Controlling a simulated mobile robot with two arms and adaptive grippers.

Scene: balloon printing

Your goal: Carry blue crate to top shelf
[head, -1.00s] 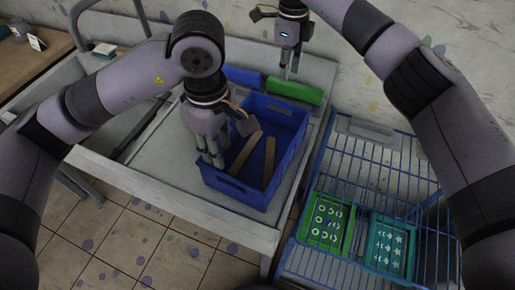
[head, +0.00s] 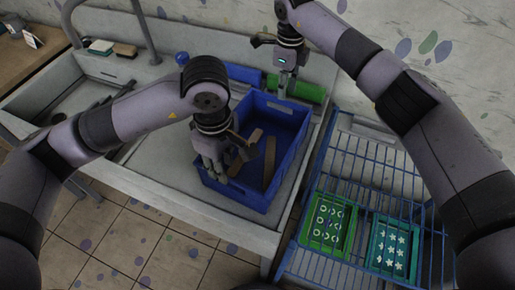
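The blue crate (head: 287,131) sits upright on the light counter beside the sink, with brown wooden pieces (head: 269,162) inside it. My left gripper (head: 213,172) points down at the crate's near left side. Its fingers cover part of that wall, and I cannot tell whether they grip it.
A green tray (head: 328,222) and a teal tray (head: 392,246) with white shapes lie in the rack.

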